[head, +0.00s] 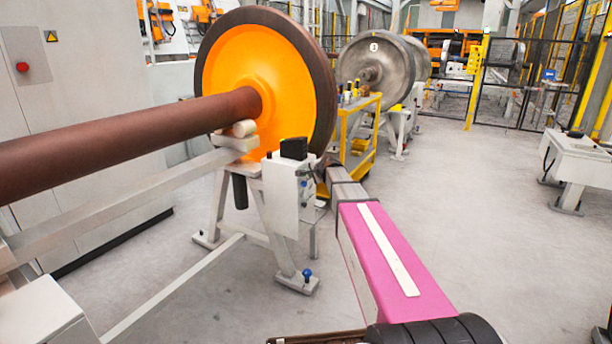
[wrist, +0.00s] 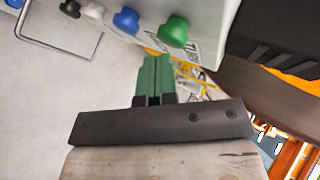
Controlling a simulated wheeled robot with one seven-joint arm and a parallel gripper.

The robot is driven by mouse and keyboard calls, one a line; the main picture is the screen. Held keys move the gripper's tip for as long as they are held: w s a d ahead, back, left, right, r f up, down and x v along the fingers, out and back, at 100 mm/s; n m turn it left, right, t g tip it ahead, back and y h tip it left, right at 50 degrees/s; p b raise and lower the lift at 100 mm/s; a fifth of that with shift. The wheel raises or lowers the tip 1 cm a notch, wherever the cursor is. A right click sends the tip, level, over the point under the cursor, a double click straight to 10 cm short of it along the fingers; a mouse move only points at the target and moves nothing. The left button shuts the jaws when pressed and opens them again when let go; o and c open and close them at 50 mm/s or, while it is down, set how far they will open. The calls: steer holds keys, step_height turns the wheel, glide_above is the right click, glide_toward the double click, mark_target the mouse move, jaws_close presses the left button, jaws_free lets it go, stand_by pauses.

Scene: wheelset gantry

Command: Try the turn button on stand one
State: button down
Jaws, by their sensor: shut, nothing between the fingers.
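A pale control box (wrist: 205,15) on the nearest wheelset stand carries a row of push buttons. The same box (head: 283,195) shows in the head view on the stand's leg. My gripper (wrist: 157,60) has its green fingers shut and empty. Its tips appear just below the green button; I cannot tell whether they touch.
A brown axle (head: 120,130) with an orange wheel (head: 245,75) rests on the stand. A yellow trolley (head: 360,135) stands behind my arm. A grey wheelset (head: 375,65) is farther back. Floor (head: 490,210) to the right is clear, up to a white bench (head: 585,160).

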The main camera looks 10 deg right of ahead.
steer(key=shift+w+a, duration=0.25)
steer(key=shift+a, duration=0.1)
stand_by(0.9)
stand_by(1.2)
steer(key=shift+s+d, duration=0.55)
steer(key=shift+d, duration=0.2)
steer(key=s+d, duration=0.1)
steer(key=d, duration=0.1)
steer(key=s+d, duration=0.2)
stand_by(0.4)
